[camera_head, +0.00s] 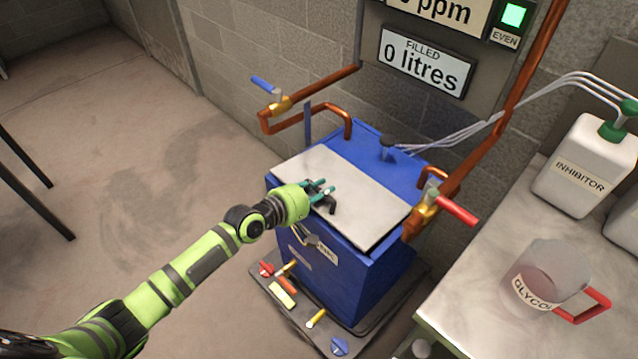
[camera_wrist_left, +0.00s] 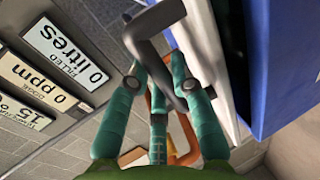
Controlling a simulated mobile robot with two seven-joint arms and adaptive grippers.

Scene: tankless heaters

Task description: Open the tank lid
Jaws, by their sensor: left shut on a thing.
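The blue tank (camera_head: 345,255) stands against the brick wall, with its flat grey lid (camera_head: 355,190) lying closed over the top. A dark handle (camera_head: 327,203) sits at the lid's front left edge. My left gripper (camera_head: 320,193) is at this handle, its teal fingers closed around it. In the left wrist view the fingers (camera_wrist_left: 160,95) are shut on the dark handle bar (camera_wrist_left: 150,50), with the blue tank side (camera_wrist_left: 280,60) at the right. My right gripper is in neither view.
Copper pipes with a blue-handled valve (camera_head: 268,87) and a red-handled valve (camera_head: 452,207) flank the tank. A bench (camera_head: 470,300) at right holds a glycol jug (camera_head: 545,280) and a white inhibitor container (camera_head: 588,165). Several coloured valve handles lie low at the tank's front.

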